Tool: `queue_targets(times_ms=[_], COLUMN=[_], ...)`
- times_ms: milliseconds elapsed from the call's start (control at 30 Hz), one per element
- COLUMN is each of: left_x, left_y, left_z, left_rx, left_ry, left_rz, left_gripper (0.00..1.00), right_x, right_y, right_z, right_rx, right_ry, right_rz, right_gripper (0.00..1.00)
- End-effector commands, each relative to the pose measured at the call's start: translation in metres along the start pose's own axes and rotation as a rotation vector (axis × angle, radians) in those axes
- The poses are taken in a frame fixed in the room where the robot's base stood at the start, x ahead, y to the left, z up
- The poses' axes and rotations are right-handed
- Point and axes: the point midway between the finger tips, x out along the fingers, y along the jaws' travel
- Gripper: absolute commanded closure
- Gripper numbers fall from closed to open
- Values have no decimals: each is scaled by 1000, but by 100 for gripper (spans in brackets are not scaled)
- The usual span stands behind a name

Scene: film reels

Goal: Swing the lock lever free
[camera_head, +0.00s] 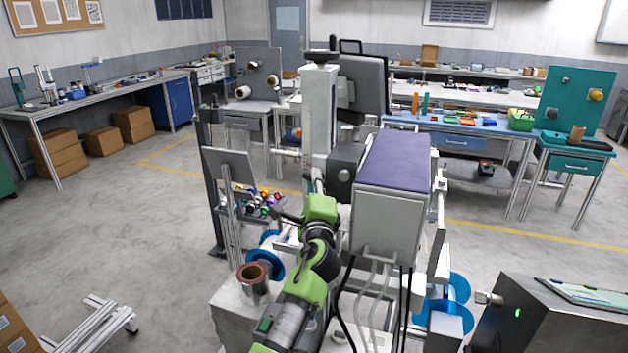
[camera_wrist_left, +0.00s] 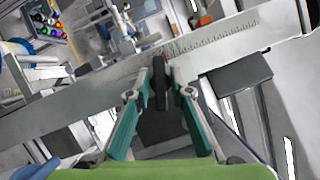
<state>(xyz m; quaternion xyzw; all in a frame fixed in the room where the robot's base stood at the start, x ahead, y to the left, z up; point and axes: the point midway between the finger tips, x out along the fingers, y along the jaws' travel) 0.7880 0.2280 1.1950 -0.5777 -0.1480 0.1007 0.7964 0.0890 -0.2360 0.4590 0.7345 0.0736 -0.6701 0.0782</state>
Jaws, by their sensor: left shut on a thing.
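The lock lever (camera_wrist_left: 160,90) is a dark, narrow bar in the left wrist view, between my fingertips. My left gripper (camera_wrist_left: 161,82) has two teal fingers closed on its sides. In the head view the gripper (camera_head: 318,187) is small, beyond my green wrist, beside the upright white column (camera_head: 319,110) of the machine. I cannot make out the lever in that view. A pale bar with a printed scale (camera_wrist_left: 215,38) crosses behind the lever in the wrist view. Whether the lever is locked or free cannot be told. My right gripper is not in view.
The machine's box with a purple top (camera_head: 395,160) stands close to the right of my left gripper. A copper-coloured roll (camera_head: 254,272) and blue reels (camera_head: 455,290) are lower down. Colourful small rolls (camera_head: 262,202) lie to the left. Open floor (camera_head: 150,220) lies farther left.

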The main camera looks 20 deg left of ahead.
Motion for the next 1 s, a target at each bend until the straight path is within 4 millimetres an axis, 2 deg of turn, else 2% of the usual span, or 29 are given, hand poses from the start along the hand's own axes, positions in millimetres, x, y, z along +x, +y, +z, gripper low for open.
queue_targets(times_ms=[200,500,1000], left_x=[0,0,0], left_y=[-2,0,1], left_z=[1,0,0], left_rx=[-151,-275,-310], left_ry=[-1,-1,-1], left_rz=[63,114,128], left_gripper=[100,100,100], right_x=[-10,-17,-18], right_y=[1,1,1], right_z=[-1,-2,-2], right_rx=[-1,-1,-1], right_ry=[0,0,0], right_rz=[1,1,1], right_gripper=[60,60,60])
